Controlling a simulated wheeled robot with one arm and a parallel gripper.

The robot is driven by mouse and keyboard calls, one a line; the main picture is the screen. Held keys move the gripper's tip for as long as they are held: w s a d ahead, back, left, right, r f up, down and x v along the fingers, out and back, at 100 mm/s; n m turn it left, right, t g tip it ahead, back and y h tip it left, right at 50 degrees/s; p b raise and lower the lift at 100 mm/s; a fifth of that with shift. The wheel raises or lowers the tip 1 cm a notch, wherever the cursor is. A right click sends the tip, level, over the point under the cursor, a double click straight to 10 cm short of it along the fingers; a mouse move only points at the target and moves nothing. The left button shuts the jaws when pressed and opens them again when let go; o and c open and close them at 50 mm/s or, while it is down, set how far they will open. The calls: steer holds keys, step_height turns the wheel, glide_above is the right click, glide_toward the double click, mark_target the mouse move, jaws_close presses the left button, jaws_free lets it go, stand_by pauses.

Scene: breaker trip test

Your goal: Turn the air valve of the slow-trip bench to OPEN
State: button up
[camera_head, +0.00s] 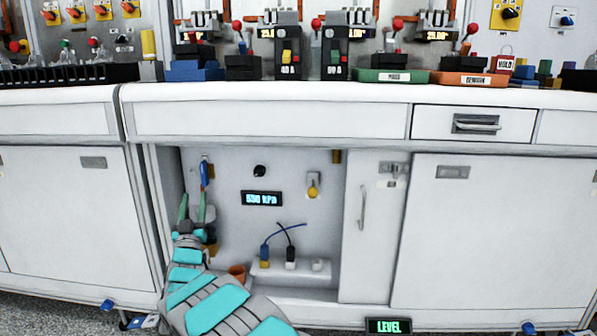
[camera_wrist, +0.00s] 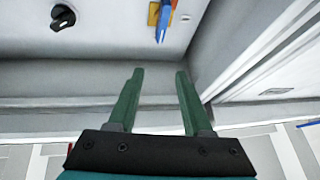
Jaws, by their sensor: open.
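A blue lever handle on a brass-coloured body (camera_head: 204,172) is on the back wall of the open bay under the bench, at its left. It looks like the air valve; I see no readable OPEN mark. The handle stands roughly vertical in the head view. The blue lever also shows at the top of the wrist view (camera_wrist: 163,20). My gripper (camera_head: 194,196) is open and empty, with green fingers just below the lever in the head view. In the wrist view my gripper (camera_wrist: 158,72) has its fingers well apart, and the lever lies beyond the tips, apparently untouched.
The bay holds a black knob (camera_head: 259,171), a display reading about 550 kPa (camera_head: 261,198), a yellow knob (camera_head: 313,190), and plugs (camera_head: 290,259) with cables. The bay's left side wall (camera_head: 167,185) is close to my gripper.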

steer(key=w+d+r+n+g+y+p, duration=0.1)
steer(key=w+d+r+g, duration=0.25)
steer(key=d, duration=0.25)
steer(key=s+d+f+g+h+p, duration=0.15)
steer(key=s+d+g, duration=0.35)
steer(key=d, duration=0.5)
steer(key=s+d+f+g+p, duration=0.2)
steer(key=s+d+g, duration=0.2)
steer(key=s+d, duration=0.45)
steer(key=s+d+f+m+g+p, duration=0.1)
steer(key=s+d+g, duration=0.3)
steer(key=s, duration=1.2)
steer(key=s+d+f+m+g+h+p, duration=0.1)
steer(key=s+d+g, duration=0.3)
steer(key=s+d, duration=0.5)
steer(key=s+d+f+m+g+h+p, duration=0.1)
steer(key=s+d+g, duration=0.4)
steer(key=s, duration=1.7)
steer(key=shift+s+d+f+m+p, duration=0.3)
steer(key=shift+d+f+p, duration=0.25)
steer(key=shift+d, duration=0.25)
